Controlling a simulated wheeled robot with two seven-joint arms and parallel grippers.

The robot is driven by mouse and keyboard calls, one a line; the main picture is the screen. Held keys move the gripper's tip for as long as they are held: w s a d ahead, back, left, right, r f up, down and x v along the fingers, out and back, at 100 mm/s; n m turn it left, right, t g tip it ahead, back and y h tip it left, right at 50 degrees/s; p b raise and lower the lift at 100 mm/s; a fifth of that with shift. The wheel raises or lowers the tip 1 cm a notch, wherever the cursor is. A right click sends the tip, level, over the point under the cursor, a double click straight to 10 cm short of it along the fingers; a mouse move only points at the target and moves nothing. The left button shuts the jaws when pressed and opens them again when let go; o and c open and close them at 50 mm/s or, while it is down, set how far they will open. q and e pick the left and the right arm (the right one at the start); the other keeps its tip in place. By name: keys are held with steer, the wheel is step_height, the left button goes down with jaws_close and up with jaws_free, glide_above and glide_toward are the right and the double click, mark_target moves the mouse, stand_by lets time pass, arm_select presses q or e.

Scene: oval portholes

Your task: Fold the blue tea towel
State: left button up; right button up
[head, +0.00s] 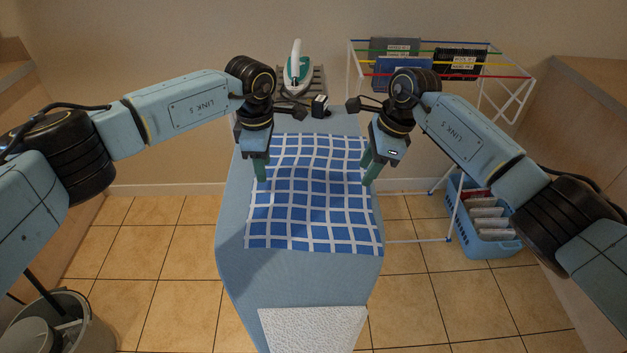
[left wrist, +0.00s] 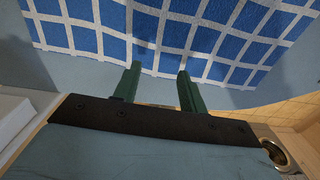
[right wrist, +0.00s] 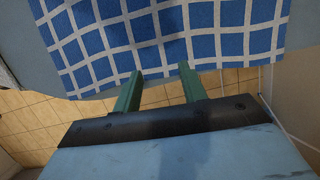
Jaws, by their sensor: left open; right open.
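The blue tea towel (head: 315,205) with a white grid lies spread out and unfolded on the ironing board (head: 233,225). Its surface shows slight ripples. My right gripper (head: 371,182) is at the towel's right edge. Its fingers are apart and empty in the right wrist view (right wrist: 160,72), with the towel's edge (right wrist: 150,35) by the tips. I cannot tell whether either gripper touches the cloth.
An iron (head: 297,70) stands on a rest at the board's far end, near a small black object (head: 320,105). A blue basket (head: 485,240) is on the floor.

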arm_select(q)
steer(key=shift+f, duration=1.2)
arm_select(e)
steer(key=shift+w+f, duration=0.1)
steer(key=shift+f, duration=1.1)
arm_select(q)
steer(key=shift+w, duration=0.1)
steer(key=shift+f, duration=0.15)
arm_select(e)
steer(key=shift+f, duration=0.15)
arm_select(q)
jaws_close()
arm_select(e)
jaws_close()
